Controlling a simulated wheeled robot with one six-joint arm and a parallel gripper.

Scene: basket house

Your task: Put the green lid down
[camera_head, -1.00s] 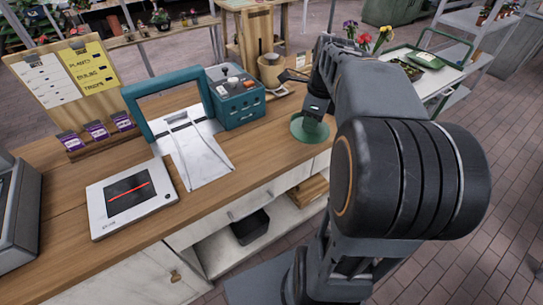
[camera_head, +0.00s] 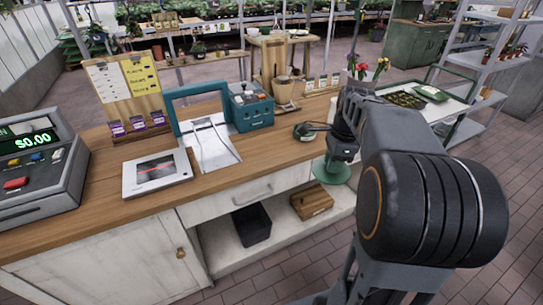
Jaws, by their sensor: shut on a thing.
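The green lid (camera_head: 330,172) is a round green disc at the front right edge of the wooden counter (camera_head: 265,155). My gripper (camera_head: 341,152) is above it, pointing down and shut on it. The arm hides the lid's right side and most of the fingers. I cannot tell whether the lid touches the counter; in the picture it overlaps the counter's front edge.
A black scanner-like device (camera_head: 306,131) lies left of my gripper. A teal box (camera_head: 250,108), a white sheet with a teal frame (camera_head: 210,145), a white panel (camera_head: 157,172) and a cash register (camera_head: 38,168) stand further left. A cart (camera_head: 455,103) is behind my arm.

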